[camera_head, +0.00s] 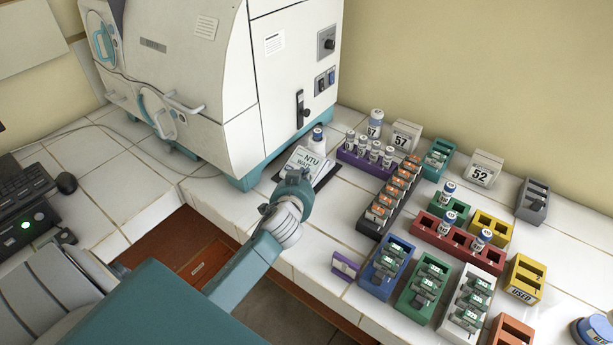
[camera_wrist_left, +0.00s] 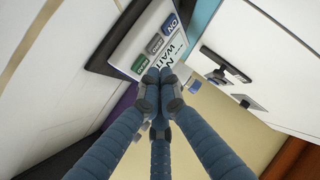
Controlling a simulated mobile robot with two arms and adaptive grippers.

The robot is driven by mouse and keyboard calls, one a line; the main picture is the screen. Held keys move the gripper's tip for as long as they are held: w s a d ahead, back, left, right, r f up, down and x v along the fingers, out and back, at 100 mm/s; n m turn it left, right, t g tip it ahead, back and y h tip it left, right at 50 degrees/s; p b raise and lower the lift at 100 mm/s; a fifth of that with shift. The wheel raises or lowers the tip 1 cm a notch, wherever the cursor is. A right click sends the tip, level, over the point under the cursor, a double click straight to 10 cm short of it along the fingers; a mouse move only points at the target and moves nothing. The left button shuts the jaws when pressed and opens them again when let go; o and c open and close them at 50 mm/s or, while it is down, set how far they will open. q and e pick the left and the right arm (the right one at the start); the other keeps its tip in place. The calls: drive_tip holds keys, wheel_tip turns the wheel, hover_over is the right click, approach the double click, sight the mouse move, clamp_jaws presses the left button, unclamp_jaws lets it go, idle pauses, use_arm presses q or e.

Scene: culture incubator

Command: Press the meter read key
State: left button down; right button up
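The meter (camera_head: 304,159) is a pale box lying on the tiled bench in front of the large white machine. Its display reads "NTU" with what looks like "WAIT" below. In the left wrist view the meter (camera_wrist_left: 143,44) shows a blue key marked "ON" (camera_wrist_left: 170,25), a grey key (camera_wrist_left: 155,43) and a green key (camera_wrist_left: 140,63); the smaller labels are hard to read. My left gripper (camera_head: 292,176) is at the meter's near edge and hides its keys in the head view. In the wrist view its blue fingers (camera_wrist_left: 157,76) are shut together, tips beside the green key; contact is unclear.
The white machine (camera_head: 195,75) stands behind the meter. A small capped vial (camera_head: 317,140) stands just behind it. A purple rack (camera_head: 352,159) and a black rack (camera_head: 375,222) are to the right, with several more racks beyond. A keyboard (camera_head: 25,190) lies far left.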

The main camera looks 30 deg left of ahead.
use_arm(q)
drive_tip(key=shift+s+r+p, duration=0.2)
drive_tip(key=shift+r+p, duration=0.45)
drive_tip(key=shift+p, duration=0.15)
drive_tip(key=s+r+p, duration=0.1)
drive_tip(key=r+p, duration=0.2)
drive_tip(key=shift+s+a, duration=0.1)
drive_tip(key=shift+s, duration=0.3)
idle(0.7)
drive_tip(key=shift+r, duration=0.1)
idle(0.4)
drive_tip(key=r+h, duration=0.1)
drive_tip(key=s+r+t+p, duration=0.1)
drive_tip(key=s+r+h+p, duration=0.1)
drive_tip(key=shift+a+r+n+h, duration=0.15)
drive_tip(key=shift+a+n+h, duration=0.15)
